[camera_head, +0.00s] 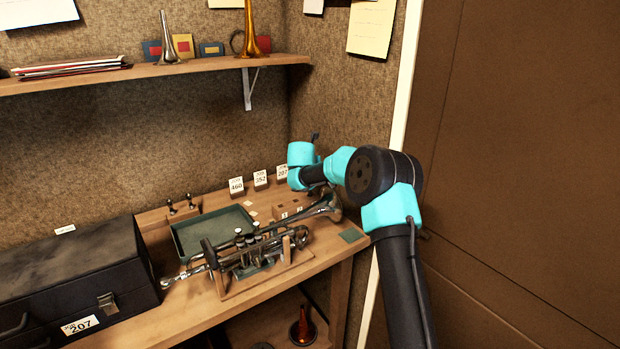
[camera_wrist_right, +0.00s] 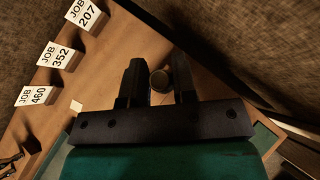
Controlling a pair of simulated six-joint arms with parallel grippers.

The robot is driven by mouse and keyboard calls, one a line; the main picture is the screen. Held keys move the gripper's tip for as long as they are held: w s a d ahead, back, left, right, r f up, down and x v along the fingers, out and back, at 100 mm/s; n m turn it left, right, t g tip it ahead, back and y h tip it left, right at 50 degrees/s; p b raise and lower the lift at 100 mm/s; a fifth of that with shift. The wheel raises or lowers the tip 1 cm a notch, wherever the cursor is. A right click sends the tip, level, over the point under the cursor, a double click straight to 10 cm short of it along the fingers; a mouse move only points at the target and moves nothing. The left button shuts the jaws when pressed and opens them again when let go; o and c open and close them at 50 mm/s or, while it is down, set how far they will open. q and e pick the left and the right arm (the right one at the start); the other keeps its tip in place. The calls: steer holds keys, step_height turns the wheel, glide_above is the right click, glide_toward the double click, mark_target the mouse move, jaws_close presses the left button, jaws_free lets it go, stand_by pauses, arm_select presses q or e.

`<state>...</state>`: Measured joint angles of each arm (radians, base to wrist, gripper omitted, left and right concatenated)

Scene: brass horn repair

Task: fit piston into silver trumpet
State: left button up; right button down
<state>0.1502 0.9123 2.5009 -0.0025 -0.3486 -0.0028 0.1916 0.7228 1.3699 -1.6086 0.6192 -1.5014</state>
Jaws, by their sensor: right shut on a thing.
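The silver trumpet (camera_head: 325,206) lies on its side in a wooden cradle (camera_head: 268,281) on the bench, its bell toward the right. Its valve section is in the middle of the cradle. My right gripper (camera_wrist_right: 158,82) is shut on a small round metallic thing, probably the piston (camera_wrist_right: 160,79), seen end-on between the two dark fingers. In the head view my right arm hides most of this gripper, which is above the back right of the bench, behind the trumpet's bell. My left gripper is not in view.
A green tray (camera_head: 182,238) is behind the cradle. Job cards 460 (camera_head: 236,185), 352 (camera_head: 260,179) and 207 (camera_head: 282,172) stand along the back. A small wooden block (camera_head: 290,206) is near the bell. A black case (camera_head: 75,275) fills the left end. A shelf (camera_head: 215,69) hangs above.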

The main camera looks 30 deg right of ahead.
step_height(320, 180, up, 5)
steer(key=shift+f, duration=0.1)
stand_by(0.6)
